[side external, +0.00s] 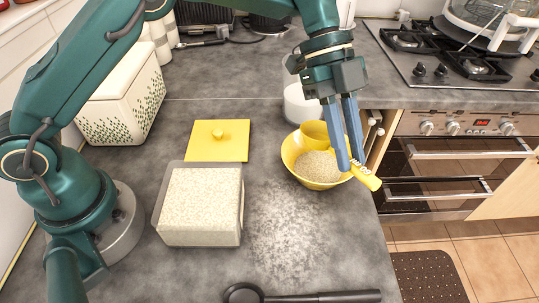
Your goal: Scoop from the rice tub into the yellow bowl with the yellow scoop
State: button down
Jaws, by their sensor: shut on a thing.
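The yellow bowl (294,165) stands near the counter's right edge with a heap of rice (319,167) in it. My gripper (351,165) is shut on the handle of the yellow scoop (362,177), over the bowl's right side. The scoop's yellow cup (314,133) shows at the bowl's far side; whether it touches the bowl or holds rice I cannot tell. The rice tub (202,204), a clear square container full of white rice, stands left of the bowl. My fingers hide part of the scoop and bowl.
A yellow lid (220,141) with a knob lies behind the tub. Pale grains or powder (285,225) are scattered on the counter. A black long-handled utensil (320,296) lies at the front. A white container (301,104) stands behind the bowl. The counter edge drops off at right.

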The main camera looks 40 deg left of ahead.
jog(key=s+a+m+g+y, duration=0.2)
jog(key=s+a+m+g, duration=0.4)
jog(key=s, duration=0.6)
notch_tip(320, 180, up, 5)
jog(key=m+g, duration=0.1)
jog(key=m, duration=0.3)
send_over(176, 228)
jog(key=shift+g+y, duration=0.3)
jog(key=shift+g, duration=0.1)
jog(key=shift+w+a+f, duration=0.2)
jog(key=shift+w+f, duration=0.15)
jog(key=shift+f, duration=1.4)
jog(key=shift+w+a+f, duration=0.2)
jog(key=shift+w+f, duration=0.15)
jog(key=shift+f, duration=1.45)
jog(key=shift+w+a+f, duration=0.2)
jog(key=shift+w+f, duration=0.15)
jog(key=shift+f, duration=1.4)
jog(key=shift+w+a+r, duration=0.1)
jog(key=shift+w+r, duration=0.1)
jog(key=s+d+r+t+y, duration=0.1)
jog(key=s+r+t, duration=0.2)
jog(key=r, duration=0.5)
jog(key=shift+d+r+t+y, duration=0.15)
jog(key=shift+r+t+y, duration=0.2)
jog(key=shift+t, duration=0.35)
